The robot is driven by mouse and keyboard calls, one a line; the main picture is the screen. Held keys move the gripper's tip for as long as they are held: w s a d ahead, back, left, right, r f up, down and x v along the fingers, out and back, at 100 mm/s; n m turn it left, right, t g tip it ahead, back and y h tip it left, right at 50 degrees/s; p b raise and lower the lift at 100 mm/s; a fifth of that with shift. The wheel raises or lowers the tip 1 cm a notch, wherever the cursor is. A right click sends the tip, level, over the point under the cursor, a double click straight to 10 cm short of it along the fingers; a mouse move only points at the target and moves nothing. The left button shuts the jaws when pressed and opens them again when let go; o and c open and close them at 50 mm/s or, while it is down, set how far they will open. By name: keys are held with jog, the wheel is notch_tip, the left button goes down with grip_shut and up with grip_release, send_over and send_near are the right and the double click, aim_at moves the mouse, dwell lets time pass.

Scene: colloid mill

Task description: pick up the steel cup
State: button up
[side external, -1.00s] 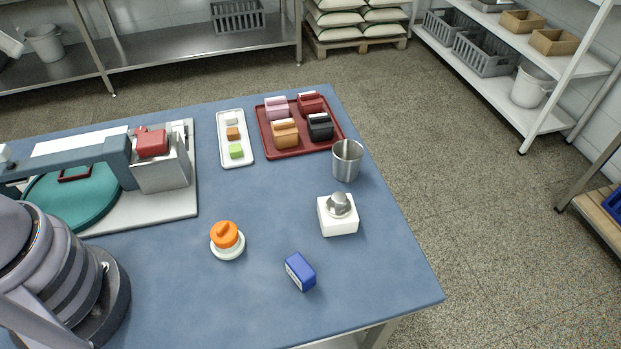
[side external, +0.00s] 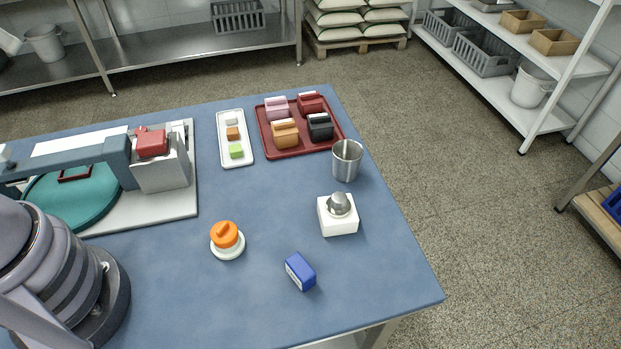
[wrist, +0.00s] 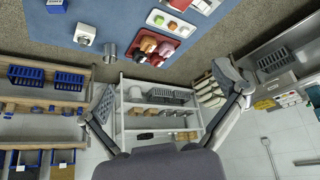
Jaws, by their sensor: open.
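The steel cup (side external: 347,160) stands upright on the blue table near its right edge in the side view, just below the dark red tray's right corner. It shows small at the upper left in the wrist view (wrist: 110,50), near the table's edge. My gripper (wrist: 166,90) is seen only in the wrist view, with its two fingers spread wide and nothing between them. The cup is well beyond the fingers, not touched. The side view does not show the gripper, only lower parts of my arm.
A white block with a metal knob (side external: 338,215) stands in front of the cup. The dark red tray (side external: 292,153) of coloured blocks is behind it. A white tray (side external: 236,163), an orange-topped piece (side external: 227,237) and a blue block (side external: 300,272) are also on the table (side external: 270,200).

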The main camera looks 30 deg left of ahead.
jog(key=w+d+f+n+g+h, duration=0.45)
jog(key=w+d+h, duration=0.25)
jog(key=w+d, duration=0.25)
jog(key=w+d+f+n+g+h, duration=0.45)
jog(key=w+d+f+h, duration=0.2)
jog(key=w+d, duration=0.3)
jog(key=w+d+f+n+t+h, duration=0.1)
jog(key=w+f+n+t+h, duration=0.35)
jog(key=w+f+n, duration=0.4)
jog(key=n+t+y, duration=0.3)
jog(key=n+t, duration=0.4)
jog(key=t, duration=0.1)
send_near(335, 152)
jog(key=shift+w+d+f, duration=0.3)
jog(key=shift+d+f, duration=0.05)
jog(key=shift+w+d+f+t, duration=0.1)
jog(key=shift+d+f+t, duration=0.05)
jog(key=shift+f+t, duration=0.1)
jog(key=x, duration=1.1)
jog(key=shift+w+d+r, duration=0.2)
jog(key=shift+r, duration=0.1)
jog(key=c, duration=1.2)
jog(key=shift+c, duration=0.2)
